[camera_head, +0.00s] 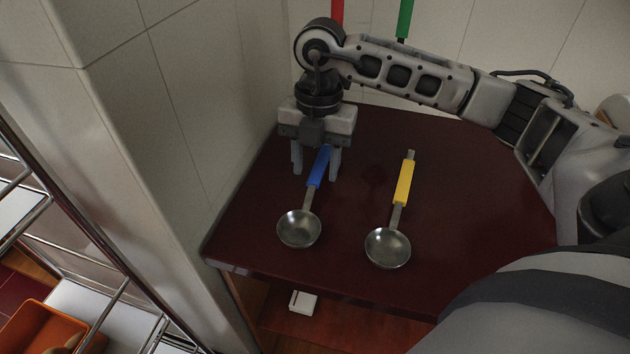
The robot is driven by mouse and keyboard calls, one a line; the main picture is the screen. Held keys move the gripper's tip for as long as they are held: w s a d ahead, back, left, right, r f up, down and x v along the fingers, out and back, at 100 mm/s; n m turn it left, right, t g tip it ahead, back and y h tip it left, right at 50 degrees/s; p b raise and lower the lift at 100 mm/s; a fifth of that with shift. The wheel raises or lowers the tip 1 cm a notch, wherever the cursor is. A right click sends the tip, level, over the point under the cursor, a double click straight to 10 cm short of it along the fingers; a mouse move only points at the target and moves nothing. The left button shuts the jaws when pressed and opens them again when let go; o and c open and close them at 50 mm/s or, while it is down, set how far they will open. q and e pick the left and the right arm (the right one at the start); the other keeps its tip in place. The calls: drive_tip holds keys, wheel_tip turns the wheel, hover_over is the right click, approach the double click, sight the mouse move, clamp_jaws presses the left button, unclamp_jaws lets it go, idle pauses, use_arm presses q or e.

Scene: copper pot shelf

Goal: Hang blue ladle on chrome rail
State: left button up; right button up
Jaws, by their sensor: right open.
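The blue ladle (317,168) lies on the dark red table, its steel bowl toward the front edge and its blue handle pointing back and slightly right. My right gripper (315,172) points down over the handle, its fingers open on either side of it. The far end of the handle is hidden under the gripper body. I cannot tell whether the fingers touch the handle. The chrome rail cannot be made out; only the lower ends of a red handle (337,12) and a green handle (404,18) show at the top edge. My left gripper is not in view.
A yellow-handled ladle (403,185) lies to the right of the blue one on the table (470,230). A tiled wall (200,110) closes off the left and back. A wire rack with an orange bin (30,325) stands at lower left. A small white object (303,302) sits below the tabletop.

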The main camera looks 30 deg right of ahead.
sight(315, 178)
wheel_tip(315, 178, down, 4)
drive_tip(key=shift+w+f, duration=0.1)
drive_tip(key=shift+f, duration=0.15)
clamp_jaws()
drive_tip(key=shift+r, duration=0.1)
